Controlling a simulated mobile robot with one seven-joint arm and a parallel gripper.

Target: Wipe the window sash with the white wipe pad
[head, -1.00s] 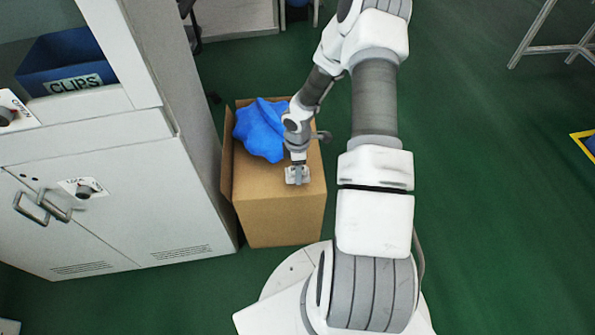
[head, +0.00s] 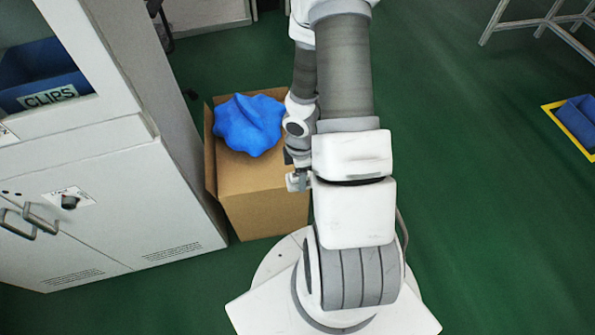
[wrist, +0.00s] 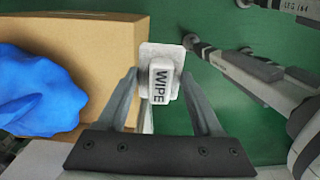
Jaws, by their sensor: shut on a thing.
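The white wipe pad (wrist: 160,62), its grip block lettered WIPE, is between the fingers of my gripper (wrist: 160,88) in the wrist view. My gripper is shut on it. In the head view my gripper (head: 298,180) is by the right edge of the cardboard box, partly hidden by my arm. A pale grey cabinet (head: 110,215) with a window-like opening stands at the left. I cannot tell for sure which part is the window sash; the top left corner of the picture cuts the opening off. The pad is apart from the cabinet.
A blue CLIPS bin (head: 50,95) sits in the cabinet opening. Green floor (head: 470,200) is clear at right, before a yellow-edged marking (head: 562,128).

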